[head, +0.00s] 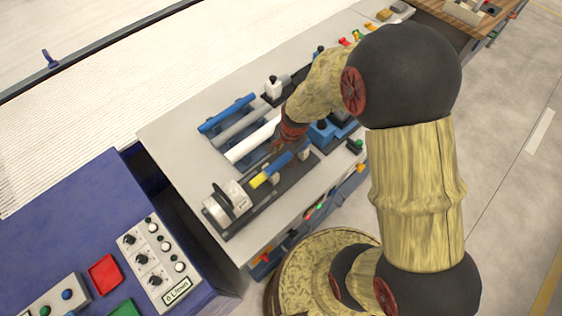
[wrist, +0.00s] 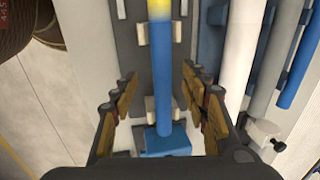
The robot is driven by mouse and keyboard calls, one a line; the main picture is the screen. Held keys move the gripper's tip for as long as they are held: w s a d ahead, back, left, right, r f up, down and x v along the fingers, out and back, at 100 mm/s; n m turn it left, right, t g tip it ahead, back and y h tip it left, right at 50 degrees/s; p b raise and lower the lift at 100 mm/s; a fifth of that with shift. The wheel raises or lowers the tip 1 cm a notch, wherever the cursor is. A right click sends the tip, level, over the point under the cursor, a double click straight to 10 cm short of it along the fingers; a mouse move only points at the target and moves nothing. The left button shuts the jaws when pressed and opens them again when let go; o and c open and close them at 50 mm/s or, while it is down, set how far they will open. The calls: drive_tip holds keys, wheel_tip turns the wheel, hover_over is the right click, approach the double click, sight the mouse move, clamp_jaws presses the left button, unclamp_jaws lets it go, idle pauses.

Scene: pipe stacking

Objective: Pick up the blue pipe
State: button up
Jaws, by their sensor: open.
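A blue pipe (head: 226,113) lies on a rack beside a grey pipe and a white pipe, and a blue pipe also shows at the right edge of the wrist view (wrist: 300,65). A second blue length (head: 278,163), with a yellow section (head: 264,177) at one end, sits on a dark fixture. In the wrist view this blue length (wrist: 162,75) runs between the fingers of my gripper (wrist: 158,92). My gripper is open, with fingers apart on both sides of it and not visibly touching. In the head view my wrist partly hides the fixture.
The white pipe (head: 252,140) and grey pipe (head: 240,125) lie close by on the rack. A white round clamp (head: 228,202) stands at the fixture's near end. A blue block (wrist: 165,141) sits under my gripper. A control panel (head: 155,258) is at lower left.

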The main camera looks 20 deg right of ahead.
sight(283, 159)
drive_tip(key=f, duration=0.2)
drive_tip(key=w+f+b, duration=0.1)
drive_tip(key=f, duration=0.2)
drive_tip(key=shift+w, duration=0.2)
drive_tip(key=shift+r, duration=0.1)
drive_tip(key=c, duration=1.1)
clamp_jaws()
